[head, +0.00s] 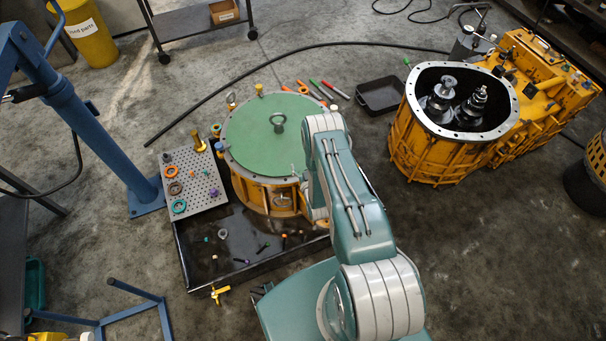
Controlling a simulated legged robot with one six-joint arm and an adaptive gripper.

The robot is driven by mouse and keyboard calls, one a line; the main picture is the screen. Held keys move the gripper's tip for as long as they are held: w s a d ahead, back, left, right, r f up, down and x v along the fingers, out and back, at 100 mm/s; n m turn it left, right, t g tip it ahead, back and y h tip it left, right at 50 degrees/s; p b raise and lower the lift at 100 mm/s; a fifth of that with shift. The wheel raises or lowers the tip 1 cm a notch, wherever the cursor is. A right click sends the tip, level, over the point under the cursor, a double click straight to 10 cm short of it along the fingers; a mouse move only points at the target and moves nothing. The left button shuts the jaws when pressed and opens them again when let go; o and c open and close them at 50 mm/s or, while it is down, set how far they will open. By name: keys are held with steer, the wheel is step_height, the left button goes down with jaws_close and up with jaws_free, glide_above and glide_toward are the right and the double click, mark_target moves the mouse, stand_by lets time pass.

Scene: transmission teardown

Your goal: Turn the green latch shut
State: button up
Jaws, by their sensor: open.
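I cannot make out the green latch in the head view; it may be hidden or too small to tell. A round green cover (262,134) with a ring handle in its middle lies on a yellow-orange housing (249,190). Small fittings sit around its rim, and a small metal piece is on its near side wall. My arm crosses the right side of this housing and hides part of it. My gripper does not show; it seems to be behind my arm, so its place relative to the latch cannot be seen.
The housing stands by a black tray (196,278) with small parts and a perforated plate (205,183) with rings. An open yellow gearbox casing (406,135) with shafts stands right. A blue stand (147,196) is left. A black cable (205,92) crosses the floor behind.

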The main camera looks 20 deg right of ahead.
steer(key=s+a+f+t, duration=0.1)
steer(key=s+f, duration=0.6)
steer(key=s, duration=0.3)
steer(key=w, duration=0.3)
steer(key=w+d, duration=0.1)
steer(key=w, duration=0.6)
steer(key=shift+w+d, duration=0.2)
jaws_close()
